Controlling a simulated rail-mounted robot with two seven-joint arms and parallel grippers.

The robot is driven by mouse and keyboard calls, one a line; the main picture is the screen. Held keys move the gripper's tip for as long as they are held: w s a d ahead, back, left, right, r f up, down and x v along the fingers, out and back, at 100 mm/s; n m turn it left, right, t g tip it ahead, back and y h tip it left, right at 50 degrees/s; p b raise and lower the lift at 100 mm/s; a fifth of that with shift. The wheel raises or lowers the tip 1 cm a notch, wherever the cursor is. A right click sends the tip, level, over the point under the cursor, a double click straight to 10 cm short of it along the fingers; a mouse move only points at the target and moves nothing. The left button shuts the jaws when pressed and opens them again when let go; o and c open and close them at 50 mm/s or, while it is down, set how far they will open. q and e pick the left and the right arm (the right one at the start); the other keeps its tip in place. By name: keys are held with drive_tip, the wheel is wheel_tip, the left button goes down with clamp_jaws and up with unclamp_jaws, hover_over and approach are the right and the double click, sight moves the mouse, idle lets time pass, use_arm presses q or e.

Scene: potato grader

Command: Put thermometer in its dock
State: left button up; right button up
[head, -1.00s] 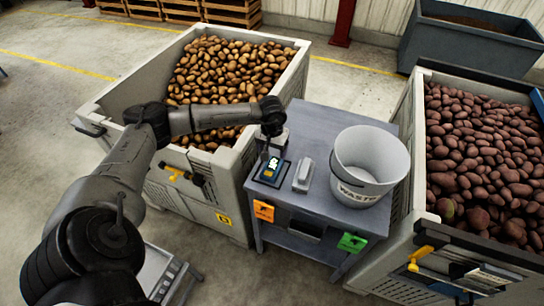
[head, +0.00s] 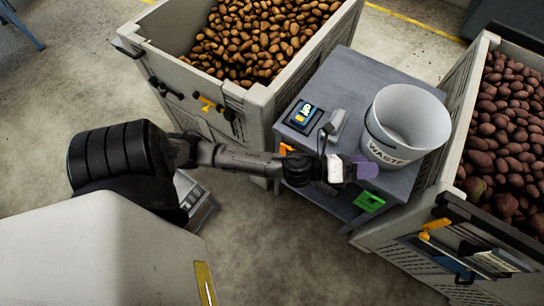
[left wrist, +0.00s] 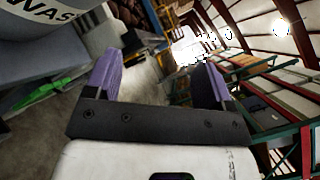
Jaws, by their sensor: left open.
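The thermometer (head: 304,114), blue with a lit display, lies on the dark square dock (head: 291,124) at the near left corner of the grey table. How well it is seated is too small to tell. My left gripper (head: 368,170) is off to the right of the thermometer and apart from it, by the table's front edge below the waste bucket. In the left wrist view, its purple fingers (left wrist: 157,72) are spread with nothing between them. My right gripper is not in view.
A grey-white handheld object (head: 337,122) lies right of the dock. The white waste bucket (head: 405,125) stands on the table (head: 370,70) at right. Potato crates (head: 262,100) flank the table.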

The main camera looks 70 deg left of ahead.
use_arm(q)
drive_tip(key=s+f+n+g+y, duration=0.3)
drive_tip(key=s+f+n+g, duration=0.4)
drive_tip(key=s+n, duration=0.5)
drive_tip(key=s+f+n+g+y, duration=0.3)
drive_tip(key=s+f+n+g, duration=0.4)
drive_tip(key=s+n, duration=0.5)
drive_tip(key=n, duration=0.3)
drive_tip(key=shift+s+g, duration=0.3)
